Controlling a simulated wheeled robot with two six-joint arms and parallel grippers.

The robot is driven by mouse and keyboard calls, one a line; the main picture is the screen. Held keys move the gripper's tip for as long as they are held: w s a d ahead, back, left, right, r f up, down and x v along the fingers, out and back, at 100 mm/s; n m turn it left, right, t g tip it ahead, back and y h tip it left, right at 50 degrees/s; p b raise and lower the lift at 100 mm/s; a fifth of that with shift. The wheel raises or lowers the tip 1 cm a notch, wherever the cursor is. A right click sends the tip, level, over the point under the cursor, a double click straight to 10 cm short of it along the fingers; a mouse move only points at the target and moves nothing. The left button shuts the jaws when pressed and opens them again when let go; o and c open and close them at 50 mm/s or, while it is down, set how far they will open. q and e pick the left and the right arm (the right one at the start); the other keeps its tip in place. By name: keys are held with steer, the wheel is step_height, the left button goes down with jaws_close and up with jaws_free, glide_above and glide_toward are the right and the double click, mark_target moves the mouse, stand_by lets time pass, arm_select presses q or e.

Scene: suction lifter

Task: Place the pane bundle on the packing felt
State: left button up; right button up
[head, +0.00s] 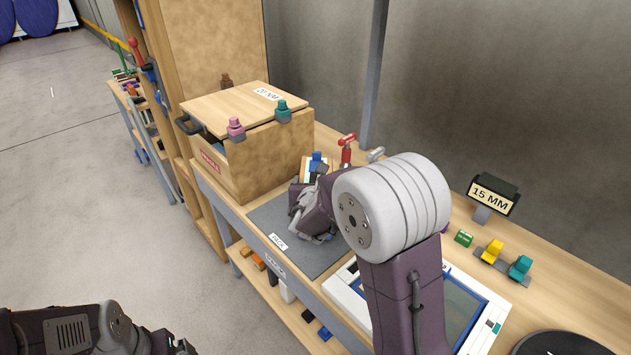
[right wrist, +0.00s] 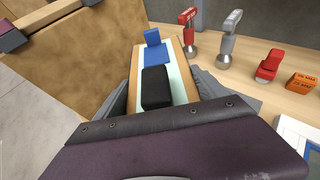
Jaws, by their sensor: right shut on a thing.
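The pane bundle (right wrist: 179,80) is pale green with wooden sides, a blue piece and a black block on its face. In the head view its top (head: 310,167) shows beyond my right gripper (head: 310,208), which is shut on it. In the right wrist view the fingers of my right gripper (right wrist: 163,98) lie along both its sides. The packing felt (head: 318,256) is a grey mat on the bench with a white label. The bundle is over its back part; its lower end is hidden, so I cannot tell whether they touch. My left arm is at bottom left; its jaws are unclear (head: 175,345).
A wooden crate (head: 262,160) with a lid stands left of the felt. Behind are a red clamp (head: 346,150) and a grey one (head: 375,155). A white-framed tray (head: 345,298) lies right of the felt. A 15 MM sign (head: 492,197) stands at the right.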

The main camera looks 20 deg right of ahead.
steer(key=o, duration=2)
steer(key=shift+f, duration=0.1)
steer(key=shift+s+a+r, duration=0.1)
steer(key=shift+s+r, duration=0.05)
steer(key=shift+r, duration=0.1)
steer(key=p+v, duration=0.1)
steer(key=v, duration=1)
steer(key=shift+s+p, duration=0.3)
